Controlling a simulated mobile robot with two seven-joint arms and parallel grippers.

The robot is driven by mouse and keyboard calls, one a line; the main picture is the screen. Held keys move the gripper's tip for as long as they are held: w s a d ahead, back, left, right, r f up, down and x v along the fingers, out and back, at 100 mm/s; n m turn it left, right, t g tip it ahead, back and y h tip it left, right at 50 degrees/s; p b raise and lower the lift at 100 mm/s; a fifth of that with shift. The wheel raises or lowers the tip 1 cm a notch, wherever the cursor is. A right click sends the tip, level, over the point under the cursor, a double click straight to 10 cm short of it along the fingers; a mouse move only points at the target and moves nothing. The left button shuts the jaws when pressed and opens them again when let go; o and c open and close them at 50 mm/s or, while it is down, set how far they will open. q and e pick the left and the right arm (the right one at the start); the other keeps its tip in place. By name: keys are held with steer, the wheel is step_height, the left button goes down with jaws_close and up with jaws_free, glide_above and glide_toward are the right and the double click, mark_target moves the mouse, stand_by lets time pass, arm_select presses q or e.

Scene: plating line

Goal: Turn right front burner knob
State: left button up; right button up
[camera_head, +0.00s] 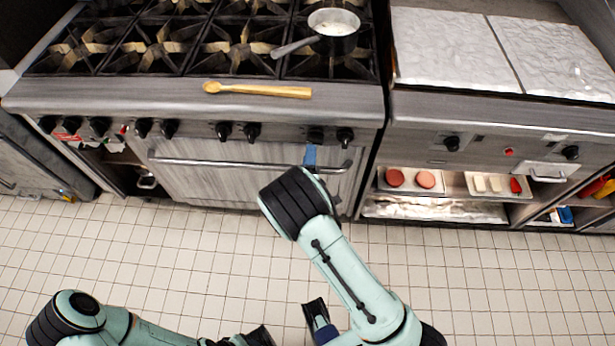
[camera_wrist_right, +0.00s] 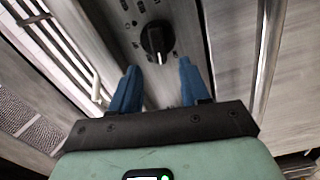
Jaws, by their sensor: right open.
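The stove front (camera_head: 200,105) carries a row of black knobs. The rightmost two are one knob (camera_head: 315,134) and the end knob (camera_head: 345,136). My right gripper (camera_head: 311,156) reaches up just below the first of these, with a blue finger showing; my wrist hides the rest. In the right wrist view, my right gripper (camera_wrist_right: 158,78) is open and empty. A black knob (camera_wrist_right: 157,38) with a white pointer line stands ahead of the gap between its fingers, apart from them.
A saucepan (camera_head: 335,38) stands on the right burners, its handle pointing left. A wooden spoon (camera_head: 258,90) lies on the stove's front ledge. The oven handle (camera_head: 250,165) runs below the knobs. A griddle counter stands right, with trays of food on a shelf below. The tiled floor is clear.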

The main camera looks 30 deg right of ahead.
steer(key=v, duration=0.8)
steer(key=shift+s+a, duration=0.2)
steer(key=shift+s, duration=0.1)
